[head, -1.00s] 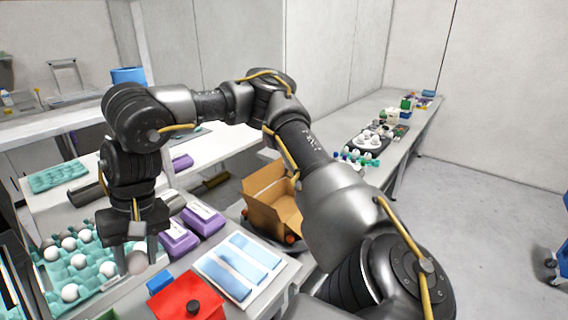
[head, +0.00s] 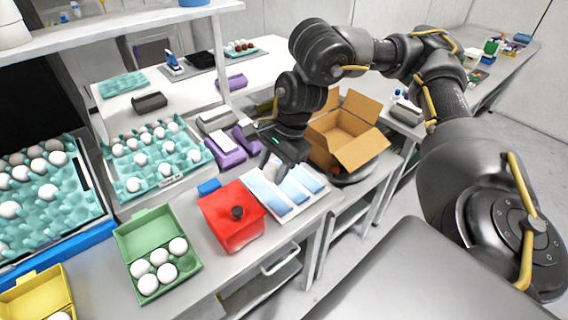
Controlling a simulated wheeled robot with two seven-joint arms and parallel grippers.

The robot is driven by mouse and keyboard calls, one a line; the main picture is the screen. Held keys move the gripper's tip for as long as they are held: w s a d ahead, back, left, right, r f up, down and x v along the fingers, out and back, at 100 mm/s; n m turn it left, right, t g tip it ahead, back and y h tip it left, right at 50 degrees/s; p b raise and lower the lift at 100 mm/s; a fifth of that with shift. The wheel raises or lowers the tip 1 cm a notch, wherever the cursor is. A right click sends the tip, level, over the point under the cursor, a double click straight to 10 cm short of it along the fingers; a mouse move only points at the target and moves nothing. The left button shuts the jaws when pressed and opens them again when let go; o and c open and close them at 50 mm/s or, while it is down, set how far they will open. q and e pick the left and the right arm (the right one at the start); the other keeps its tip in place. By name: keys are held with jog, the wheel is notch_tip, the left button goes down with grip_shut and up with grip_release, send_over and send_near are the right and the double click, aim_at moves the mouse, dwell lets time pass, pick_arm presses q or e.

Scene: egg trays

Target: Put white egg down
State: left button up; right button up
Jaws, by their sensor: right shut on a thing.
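My right gripper (head: 280,165) is shut on a white egg (head: 272,169), which is small and mostly hidden by the fingers. The gripper points down over the white board with light blue panels, beside the purple boxes. I cannot tell how high above the board the egg is. Several white eggs sit in a teal egg tray (head: 198,159) on the bench to the left. An open green carton (head: 128,238) in front holds several white eggs. My left gripper is not in view.
A red box (head: 222,222) with a black knob stands between the green carton and the blue-panelled board (head: 312,170). An open cardboard box (head: 362,153) is at the right. Another teal tray (head: 80,212) with eggs and a yellow carton (head: 25,297) are at the left.

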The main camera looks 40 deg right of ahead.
notch_tip(320, 180, down, 2)
jog(key=s+d+m, duration=0.2)
jog(key=d+m, duration=0.1)
jog(key=m, duration=0.2)
jog(key=p, duration=0.3)
send_near(266, 182)
jog(key=shift+w+a+f+t, duration=0.2)
jog(key=shift+a+f+t, duration=0.15)
jog(key=shift+a, duration=0.35)
jog(key=shift+w+f, duration=0.15)
notch_tip(266, 182, down, 3)
jog(key=shift+w+d+r+p, duration=0.1)
jog(key=shift+p, duration=0.85)
jog(key=shift+f, duration=0.25)
jog(key=o, duration=0.6)
